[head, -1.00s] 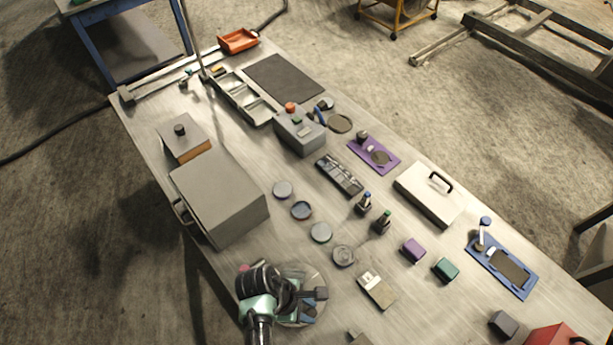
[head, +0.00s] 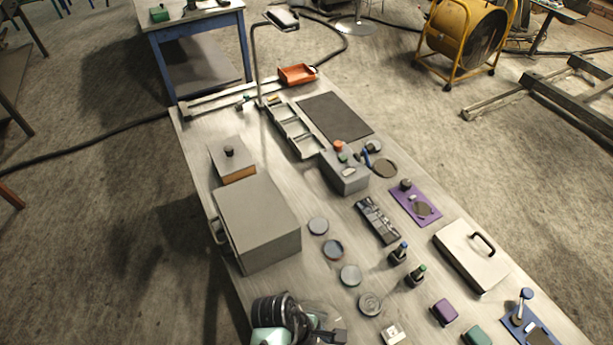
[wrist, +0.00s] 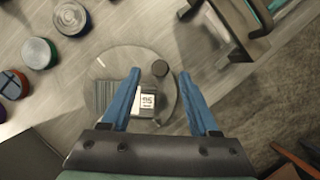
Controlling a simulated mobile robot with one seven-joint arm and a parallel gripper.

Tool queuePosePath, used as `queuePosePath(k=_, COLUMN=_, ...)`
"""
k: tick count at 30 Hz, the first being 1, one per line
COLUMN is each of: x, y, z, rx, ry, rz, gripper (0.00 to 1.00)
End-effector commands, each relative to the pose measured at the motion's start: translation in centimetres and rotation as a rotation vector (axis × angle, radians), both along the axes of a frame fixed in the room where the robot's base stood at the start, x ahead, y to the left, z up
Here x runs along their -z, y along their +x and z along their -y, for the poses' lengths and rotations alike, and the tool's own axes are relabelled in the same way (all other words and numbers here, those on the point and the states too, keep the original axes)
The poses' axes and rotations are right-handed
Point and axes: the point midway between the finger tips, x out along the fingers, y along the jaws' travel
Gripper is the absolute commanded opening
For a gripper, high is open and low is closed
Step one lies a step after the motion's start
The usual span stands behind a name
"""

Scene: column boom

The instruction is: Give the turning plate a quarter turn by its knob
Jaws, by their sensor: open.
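The turning plate is a round, pale, see-through disc (wrist: 105,68) on the bench. It carries a striped dark patch and a small block with a white marked label (wrist: 148,100). A short dark round knob (wrist: 160,68) stands near its far right edge. My gripper (wrist: 160,73) is open over the plate, with its two blue fingers apart and the knob between the fingertip lines. I cannot tell how high the fingertips are above the knob. In the head view the plate (head: 318,312) is at the bottom edge, mostly hidden by my arm.
Several round discs (head: 350,275) lie beyond the plate. A large grey box (head: 258,225) with a side handle stands to the left. Two small bottles (head: 416,275), a purple block (head: 445,312) and a white handled case (head: 470,257) lie to the right.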

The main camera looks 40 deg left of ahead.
Motion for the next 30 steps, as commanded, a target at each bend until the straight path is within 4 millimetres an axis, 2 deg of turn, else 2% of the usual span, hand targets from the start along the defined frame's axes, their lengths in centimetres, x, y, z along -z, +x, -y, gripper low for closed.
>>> queuePosePath(k=9, x=-6.1, y=-1.0, z=-2.4, rx=-0.001, ry=0.003, rz=0.005, gripper=0.61)
queuePosePath(k=15, x=-8.8, y=-1.5, z=-3.3, rx=0.000, ry=0.002, rz=0.002, gripper=0.61)
queuePosePath(k=21, x=-9.6, y=-1.7, z=-3.6, rx=0.000, ry=0.000, rz=0.000, gripper=0.61)
queuePosePath(k=30, x=-9.6, y=-1.7, z=-3.6, rx=0.000, ry=-0.001, rz=0.000, gripper=0.61)
